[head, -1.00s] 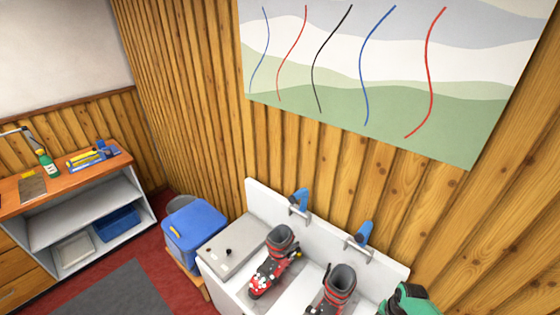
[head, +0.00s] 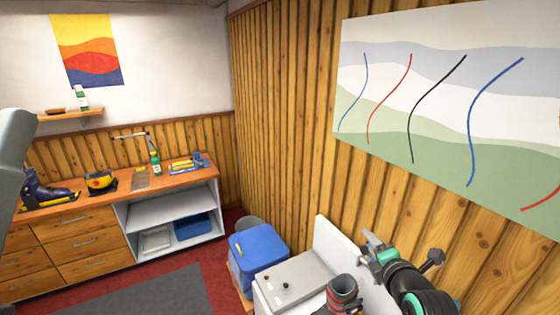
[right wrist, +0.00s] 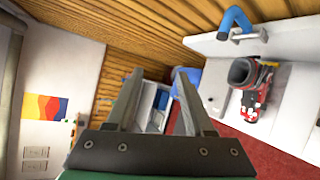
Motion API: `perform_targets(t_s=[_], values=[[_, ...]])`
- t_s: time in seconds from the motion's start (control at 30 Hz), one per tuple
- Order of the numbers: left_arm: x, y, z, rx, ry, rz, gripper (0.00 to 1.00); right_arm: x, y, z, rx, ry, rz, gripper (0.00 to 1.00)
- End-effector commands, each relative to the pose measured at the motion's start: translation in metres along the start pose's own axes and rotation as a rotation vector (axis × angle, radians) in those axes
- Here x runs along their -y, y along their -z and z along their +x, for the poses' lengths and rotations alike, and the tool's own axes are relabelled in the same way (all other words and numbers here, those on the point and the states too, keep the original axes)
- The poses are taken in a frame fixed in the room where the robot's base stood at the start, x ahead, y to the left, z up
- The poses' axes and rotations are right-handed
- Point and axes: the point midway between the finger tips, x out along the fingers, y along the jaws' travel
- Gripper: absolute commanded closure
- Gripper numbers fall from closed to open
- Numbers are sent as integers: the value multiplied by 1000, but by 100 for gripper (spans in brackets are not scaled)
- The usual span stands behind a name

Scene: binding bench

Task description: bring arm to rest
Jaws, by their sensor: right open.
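My right gripper (head: 372,247) is raised in front of the wood-panelled wall, above the white bench, at the lower right of the head view. Its two fingers stand apart with nothing between them in the right wrist view (right wrist: 158,88). A red and black ski boot (head: 342,294) is below and left of the gripper, cut off by the lower edge. A boot also shows on the bench at the right of the right wrist view (right wrist: 252,88), clear of the fingers. My left gripper is not in view.
The white bench (head: 296,270) has a raised back panel against the wall. A blue bin (head: 260,246) stands beside it. An orange-topped workbench (head: 120,185) holds tools at the left. A blue bracket (right wrist: 236,20) juts out near the boot. The grey floor mat is clear.

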Motion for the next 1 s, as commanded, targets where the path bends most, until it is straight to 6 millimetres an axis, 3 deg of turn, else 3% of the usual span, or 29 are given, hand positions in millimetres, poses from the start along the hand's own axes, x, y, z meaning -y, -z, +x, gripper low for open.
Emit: perform_targets(t_s=[0.03, 0.1, 0.17, 0.3, 0.4, 0.5, 0.57, 0.6, 0.73, 1.0], values=[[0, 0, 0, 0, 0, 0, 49, -41, -2, -19, 20, -104, 75, 47], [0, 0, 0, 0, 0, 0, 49, -93, -6, -53, 33, -251, 213, 47], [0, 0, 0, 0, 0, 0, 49, -134, -9, -88, 26, -381, 340, 47], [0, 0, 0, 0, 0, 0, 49, -208, -22, -188, -60, -688, 669, 47], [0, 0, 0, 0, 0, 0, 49, -240, -34, -270, -193, -902, 926, 47], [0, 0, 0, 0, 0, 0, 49, -252, -47, -350, -403, -1089, 1200, 47], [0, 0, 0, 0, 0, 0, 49, -254, -50, -381, -545, -1144, 1351, 47], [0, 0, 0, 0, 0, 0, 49, -254, -51, -391, -626, -1151, 1440, 47], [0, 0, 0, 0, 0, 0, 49, -254, -52, -391, -796, -1104, 1654, 47], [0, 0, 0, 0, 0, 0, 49, -254, -52, -390, -859, -1080, 1733, 47]])
